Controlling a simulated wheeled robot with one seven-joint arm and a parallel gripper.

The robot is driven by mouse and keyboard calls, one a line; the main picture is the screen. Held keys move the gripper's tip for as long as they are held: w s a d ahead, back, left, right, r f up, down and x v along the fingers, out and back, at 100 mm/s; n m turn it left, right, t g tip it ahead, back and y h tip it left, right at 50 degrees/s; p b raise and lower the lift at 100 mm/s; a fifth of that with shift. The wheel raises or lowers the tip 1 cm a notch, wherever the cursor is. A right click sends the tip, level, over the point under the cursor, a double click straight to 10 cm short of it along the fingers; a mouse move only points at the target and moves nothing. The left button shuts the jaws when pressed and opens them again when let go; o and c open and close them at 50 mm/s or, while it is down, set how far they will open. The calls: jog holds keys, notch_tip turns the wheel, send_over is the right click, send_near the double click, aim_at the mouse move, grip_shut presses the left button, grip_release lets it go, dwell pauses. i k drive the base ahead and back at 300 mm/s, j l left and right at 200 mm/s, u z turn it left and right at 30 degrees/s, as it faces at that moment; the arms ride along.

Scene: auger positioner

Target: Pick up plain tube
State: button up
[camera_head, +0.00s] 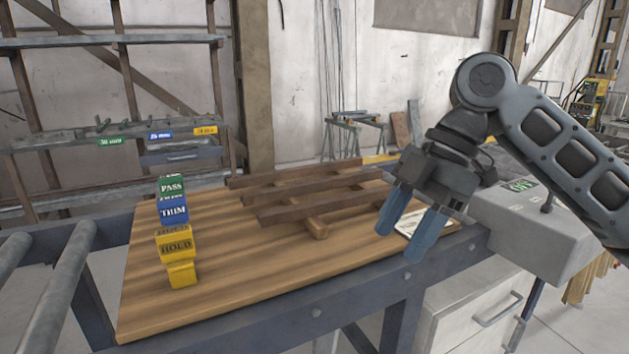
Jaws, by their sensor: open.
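My gripper (402,244) hangs over the right part of the wooden bench top, its two blue fingers pointing down and apart, with nothing between them. Several long brown bars (305,194) lie roughly side by side across crosspieces on the back half of the bench, left of my gripper. I cannot tell whether one of these bars is the plain tube; no piece is clearly recognisable as it. My gripper is apart from the bars.
On the wooden bench top (235,298), a green PASS block (171,186), a blue TRIM block (173,211) and a yellow HOLD block (176,246) stand at left. A white sheet (410,224) lies behind the fingers. A grey machine (530,225) stands at right. The front middle is clear.

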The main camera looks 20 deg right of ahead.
aim_at(249, 199)
jog(key=i, duration=1.3)
